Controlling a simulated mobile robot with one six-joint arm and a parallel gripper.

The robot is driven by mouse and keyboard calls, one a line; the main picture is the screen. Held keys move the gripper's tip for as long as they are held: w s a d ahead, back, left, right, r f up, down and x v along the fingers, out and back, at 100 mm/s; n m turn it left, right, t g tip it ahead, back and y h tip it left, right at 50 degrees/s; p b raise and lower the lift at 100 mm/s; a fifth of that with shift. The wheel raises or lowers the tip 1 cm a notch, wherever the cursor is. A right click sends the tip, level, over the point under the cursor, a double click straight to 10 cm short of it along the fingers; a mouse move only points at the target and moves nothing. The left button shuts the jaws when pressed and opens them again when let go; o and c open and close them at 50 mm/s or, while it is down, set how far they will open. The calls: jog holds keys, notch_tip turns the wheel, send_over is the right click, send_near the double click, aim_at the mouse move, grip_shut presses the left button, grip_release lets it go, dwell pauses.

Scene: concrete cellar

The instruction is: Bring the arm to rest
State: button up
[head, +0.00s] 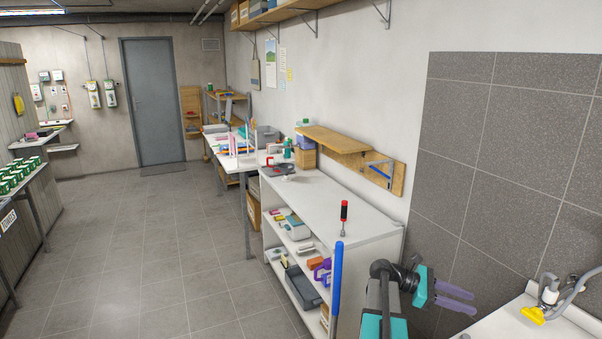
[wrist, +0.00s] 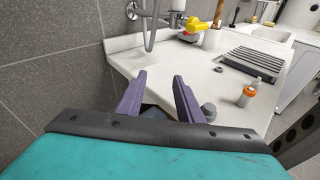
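My gripper (head: 456,297) is at the lower right of the head view, at the end of my teal and black arm, in front of the grey tiled wall. Its two purple fingers point to the right, toward the white counter. In the wrist view my gripper (wrist: 160,88) has its fingers apart with nothing held between them. Beyond the fingertips lie the tiled wall and the white counter (wrist: 190,62). The fingers appear clear of the counter, though the exact gap cannot be told.
The counter bears a yellow-handled tap fitting (head: 533,314), a ridged grey drainer (wrist: 252,62) and an orange-banded bottle (wrist: 248,92). A white shelf unit (head: 335,213) with a red screwdriver (head: 343,217) on top stands left of my arm. The tiled floor (head: 150,255) at left is clear.

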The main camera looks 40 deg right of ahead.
jog(key=w+a+f+t+y, duration=0.1)
jog(key=w+a+f+t, duration=0.1)
jog(key=w+a+f, duration=0.55)
jog(key=w+a+f+t+y, duration=0.1)
jog(key=w+a+f+t, duration=0.1)
jog(key=a+f, duration=0.9)
jog(key=w+a+f+t+y, duration=0.1)
jog(key=w+a+f+t, duration=0.1)
jog(key=w+a+f, duration=0.55)
jog(key=s+a+f+m+t+y, duration=0.1)
jog(key=s+a+f, duration=0.1)
jog(key=a+f, duration=0.6)
jog(key=s+a+f+m+y, duration=0.1)
jog(key=s+a+f+y, duration=0.1)
jog(key=a+f, duration=0.6)
jog(key=s+a+f+m+y, duration=0.1)
jog(key=s+a, duration=0.3)
jog(key=a, duration=0.6)
jog(key=s+a+f+m+y+b, duration=0.1)
jog(key=s+a+f+m+y, duration=0.1)
jog(key=a, duration=0.8)
jog(key=s+f+m, duration=0.1)
jog(key=s+f, duration=0.1)
jog(key=s, duration=0.1)
jog(key=shift+a, duration=0.35)
